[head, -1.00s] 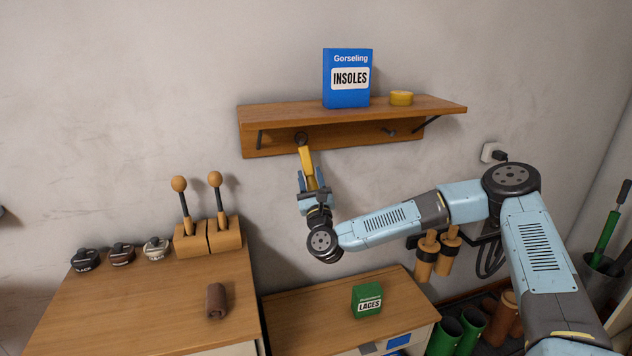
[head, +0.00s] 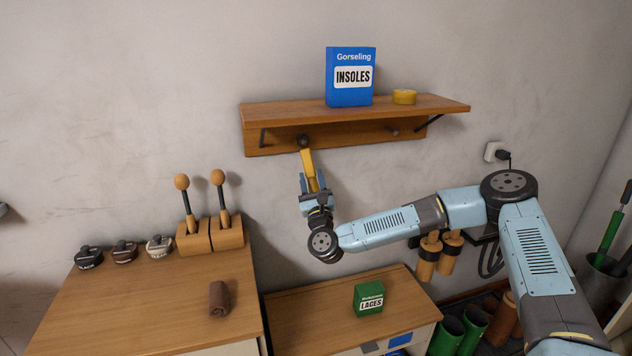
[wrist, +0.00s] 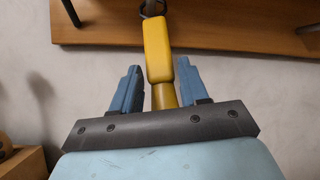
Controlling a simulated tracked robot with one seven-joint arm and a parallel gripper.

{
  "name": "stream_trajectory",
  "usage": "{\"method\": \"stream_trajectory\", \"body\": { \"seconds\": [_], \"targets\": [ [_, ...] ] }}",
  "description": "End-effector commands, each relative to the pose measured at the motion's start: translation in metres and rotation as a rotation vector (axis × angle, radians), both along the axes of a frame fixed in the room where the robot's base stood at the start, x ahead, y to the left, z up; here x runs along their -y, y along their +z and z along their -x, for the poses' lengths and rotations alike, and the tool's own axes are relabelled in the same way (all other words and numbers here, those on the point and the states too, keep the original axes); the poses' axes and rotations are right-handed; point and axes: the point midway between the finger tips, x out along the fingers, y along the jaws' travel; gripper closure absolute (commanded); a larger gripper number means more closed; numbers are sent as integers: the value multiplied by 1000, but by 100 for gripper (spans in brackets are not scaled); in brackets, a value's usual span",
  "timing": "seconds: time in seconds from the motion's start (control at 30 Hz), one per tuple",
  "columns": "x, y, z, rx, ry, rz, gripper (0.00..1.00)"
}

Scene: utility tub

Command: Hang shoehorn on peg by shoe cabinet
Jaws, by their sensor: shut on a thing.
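My gripper (head: 315,180) is shut on the yellow shoehorn (head: 307,160), which points up toward the underside of the wall shelf. The shoehorn (wrist: 159,48) also shows between the two blue fingers in the wrist view. A dark loop (wrist: 152,8) at its top end is at the left peg (head: 303,140) on the shelf's back board. I cannot tell whether the loop is around the peg or only in front of it. A second peg (head: 393,131) on the right is bare; it also shows in the wrist view (wrist: 307,29).
The wooden shelf (head: 440,105) holds a blue insoles box (head: 350,78) and a yellow tin (head: 404,97). The wall left of the shelf is clear.

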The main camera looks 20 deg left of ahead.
Motion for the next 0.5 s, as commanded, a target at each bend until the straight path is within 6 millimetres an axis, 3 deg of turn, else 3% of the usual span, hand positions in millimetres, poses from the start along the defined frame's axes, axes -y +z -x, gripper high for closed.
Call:
{"method": "stream_trajectory", "body": {
  "seconds": [0.2, 0.23, 0.5],
  "targets": [
    [0, 0, 0, 0, 0, 0, 88],
    [0, 0, 0, 0, 0, 0, 55],
    [0, 0, 0, 0, 0, 0, 29]
  ]
}}
